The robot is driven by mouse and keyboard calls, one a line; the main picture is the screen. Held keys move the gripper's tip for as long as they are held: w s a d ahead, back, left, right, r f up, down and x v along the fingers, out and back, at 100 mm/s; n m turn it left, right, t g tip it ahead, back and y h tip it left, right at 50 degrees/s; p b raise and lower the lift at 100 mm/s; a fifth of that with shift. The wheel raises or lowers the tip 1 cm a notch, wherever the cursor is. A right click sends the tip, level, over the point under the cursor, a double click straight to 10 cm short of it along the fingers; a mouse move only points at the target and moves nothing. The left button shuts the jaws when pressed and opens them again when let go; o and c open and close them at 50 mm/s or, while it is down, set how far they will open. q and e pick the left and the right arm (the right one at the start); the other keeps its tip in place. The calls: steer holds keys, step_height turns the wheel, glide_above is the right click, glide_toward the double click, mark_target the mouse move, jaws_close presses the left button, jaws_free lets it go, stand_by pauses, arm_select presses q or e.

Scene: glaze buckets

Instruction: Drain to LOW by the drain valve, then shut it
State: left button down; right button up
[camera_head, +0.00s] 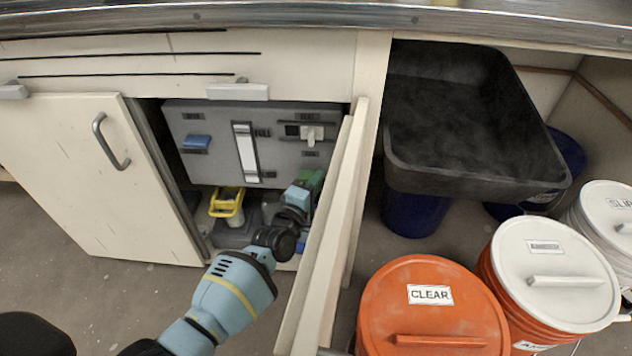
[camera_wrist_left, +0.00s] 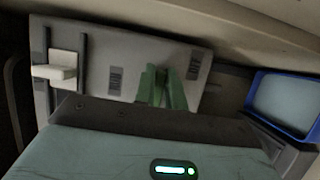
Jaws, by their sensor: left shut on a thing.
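A grey panel (camera_head: 215,170) stands inside the open cabinet, with a white upright strip (camera_head: 245,152), a blue lever (camera_head: 196,142) and a white lever (camera_head: 311,133). My left gripper (camera_head: 304,190) reaches into the cabinet below the white lever and is shut on a green handle (camera_head: 314,178), seemingly the drain valve. The left wrist view shows the green handle (camera_wrist_left: 163,88) against the panel, with a white lever (camera_wrist_left: 55,72) to its left. The fingertips are mostly hidden. My right gripper is not in view.
A yellow caddy (camera_head: 228,203) stands below the panel. The open cabinet door (camera_head: 325,240) is close to my left arm's right side. Orange buckets, one marked CLEAR (camera_head: 430,305), and a black tub (camera_head: 460,120) stand at the right. A blue-rimmed container (camera_wrist_left: 285,105) shows in the wrist view.

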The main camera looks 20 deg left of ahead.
arm_select(q)
steer(key=c, duration=1.6)
jaws_free()
steer(key=shift+o, duration=0.7)
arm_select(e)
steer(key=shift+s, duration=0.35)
